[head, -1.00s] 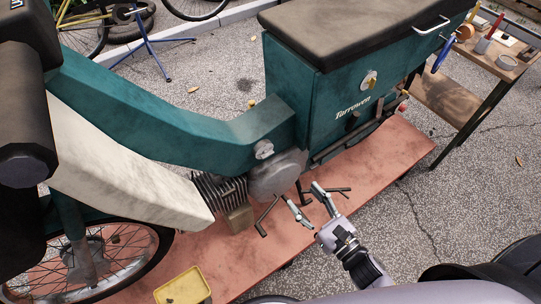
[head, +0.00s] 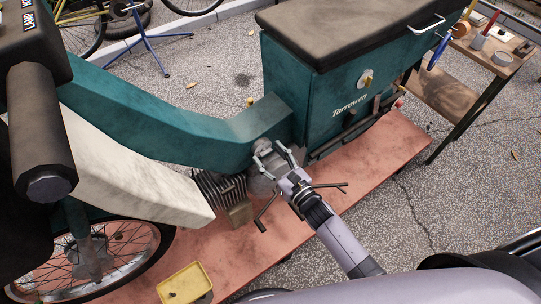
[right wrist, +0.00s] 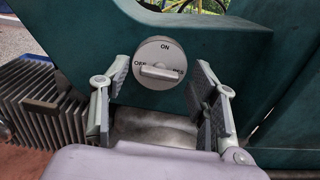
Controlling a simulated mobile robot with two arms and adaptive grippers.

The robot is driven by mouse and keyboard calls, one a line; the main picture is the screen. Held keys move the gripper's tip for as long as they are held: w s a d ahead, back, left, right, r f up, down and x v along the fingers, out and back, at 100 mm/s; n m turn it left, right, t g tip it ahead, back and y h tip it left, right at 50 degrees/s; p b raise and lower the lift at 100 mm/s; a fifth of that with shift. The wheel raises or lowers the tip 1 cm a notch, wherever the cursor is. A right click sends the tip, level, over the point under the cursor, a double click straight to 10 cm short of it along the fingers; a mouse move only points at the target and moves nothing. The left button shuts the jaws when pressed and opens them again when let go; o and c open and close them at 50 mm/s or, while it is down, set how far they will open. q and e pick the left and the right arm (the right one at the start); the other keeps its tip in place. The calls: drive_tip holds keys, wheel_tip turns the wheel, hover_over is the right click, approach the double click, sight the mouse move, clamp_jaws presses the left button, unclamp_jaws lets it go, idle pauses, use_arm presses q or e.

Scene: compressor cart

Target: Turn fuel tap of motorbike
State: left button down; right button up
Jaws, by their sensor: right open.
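The fuel tap is a round pale dial (right wrist: 159,62) on the teal motorbike frame (right wrist: 270,45). In the right wrist view it is marked ON at the top, OFF at the left and RES at the right. Its raised handle lies nearly level, across the dial. My right gripper (right wrist: 157,88) is open, with one finger to each side of the dial and slightly below it, not closed on the handle. In the head view the right gripper (head: 274,153) is at the frame, by the tap (head: 263,147), and partly covers it. My left gripper is not in view.
Below the tap are the finned engine (head: 220,190) and black pedal levers (head: 267,212). A teal box (head: 335,90) with another knob (head: 365,79) stands to the right. The bike is on a red platform (head: 385,155); a yellow tray (head: 185,283) is at the front.

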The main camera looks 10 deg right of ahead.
drive_tip(key=c, duration=1.2)
drive_tip(key=shift+o, duration=0.2)
